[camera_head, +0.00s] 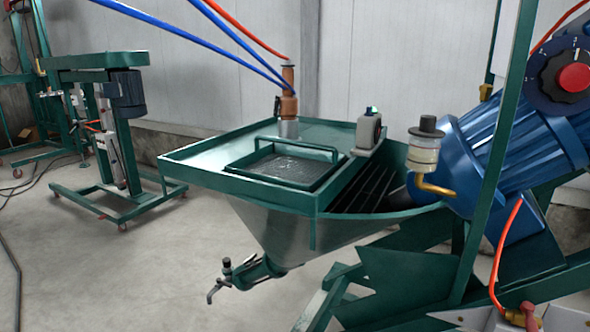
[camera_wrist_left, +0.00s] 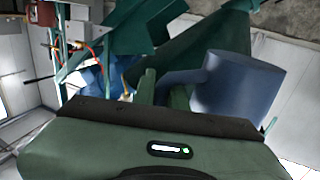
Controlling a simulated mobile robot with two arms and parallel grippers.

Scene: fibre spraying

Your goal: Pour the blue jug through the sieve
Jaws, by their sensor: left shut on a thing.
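The sieve (camera_head: 285,169) is a square mesh in a green frame with a raised handle bar, set in the top of the green hopper (camera_head: 215,178) in the head view. The blue jug (camera_wrist_left: 238,86) shows only in the left wrist view, to the right of my left gripper (camera_wrist_left: 163,88). The gripper's green fingers are shut at the jug's handle, and the handle is partly hidden by them. The jug's contents cannot be seen. Neither gripper shows in the head view.
A copper-coloured nozzle (camera_head: 288,92) with blue and red hoses stands at the hopper's back edge. A blue motor (camera_head: 510,140) and a green post (camera_head: 492,150) are at the right. A wheeled green stand (camera_head: 115,140) is at the left. The floor (camera_head: 130,260) front left is mostly clear.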

